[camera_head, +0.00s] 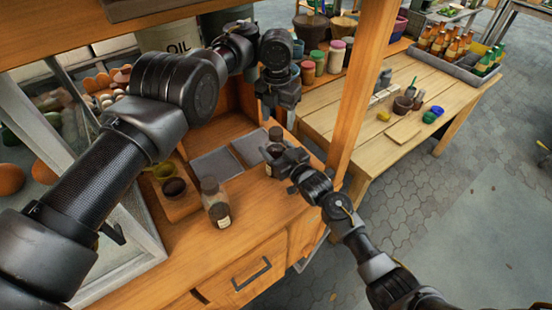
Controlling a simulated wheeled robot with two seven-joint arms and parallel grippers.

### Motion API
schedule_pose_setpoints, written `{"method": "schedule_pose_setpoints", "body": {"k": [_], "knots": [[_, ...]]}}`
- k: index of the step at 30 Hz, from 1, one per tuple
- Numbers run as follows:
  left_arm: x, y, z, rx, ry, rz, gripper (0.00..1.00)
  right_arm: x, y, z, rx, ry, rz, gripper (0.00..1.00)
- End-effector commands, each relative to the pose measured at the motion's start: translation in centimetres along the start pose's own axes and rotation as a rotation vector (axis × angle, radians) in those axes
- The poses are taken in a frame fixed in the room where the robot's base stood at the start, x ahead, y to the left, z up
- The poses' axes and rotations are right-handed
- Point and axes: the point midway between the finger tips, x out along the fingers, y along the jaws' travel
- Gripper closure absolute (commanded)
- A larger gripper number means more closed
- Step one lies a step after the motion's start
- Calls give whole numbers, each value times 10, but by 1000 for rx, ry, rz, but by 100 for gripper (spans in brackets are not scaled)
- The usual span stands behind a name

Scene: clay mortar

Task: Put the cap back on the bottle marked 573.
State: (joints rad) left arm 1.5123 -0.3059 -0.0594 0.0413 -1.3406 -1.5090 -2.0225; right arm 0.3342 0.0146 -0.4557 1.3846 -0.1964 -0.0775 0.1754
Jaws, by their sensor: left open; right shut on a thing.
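My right gripper (278,158) is shut on a small dark bottle (276,134) at the right of the wooden counter. A bit of pale label (268,171) shows below the fingers; its number is too small to read. My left gripper (268,112) points down just above this bottle, open. Whether anything is between its fingers is too dark to tell, and I cannot make out a loose cap. Another dark bottle (219,212) with a pale label stands on the counter to the left, apart from both grippers; its number is also unreadable.
Two grey mats (217,165) lie behind the bottles. A wooden holder (183,207) with small bowls stands at the left. A wooden post (362,90) rises right of my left gripper. Glass-fronted produce boxes flank the left. The counter's front strip is clear.

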Motion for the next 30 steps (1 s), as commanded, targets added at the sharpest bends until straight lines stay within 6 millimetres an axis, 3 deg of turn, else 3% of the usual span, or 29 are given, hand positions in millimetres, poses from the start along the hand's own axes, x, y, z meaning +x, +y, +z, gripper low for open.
{"method": "schedule_pose_setpoints", "body": {"k": [2,8,30], "knots": [[-5,-8,3,-15,-14,-35,41,0,0,-2,0,3,0,100],[-13,-12,5,-394,-9,-59,41,0,0,-2,0,3,0,100],[-33,-4,3,-2311,28,-28,41,0,0,-2,0,3,0,100]]}}
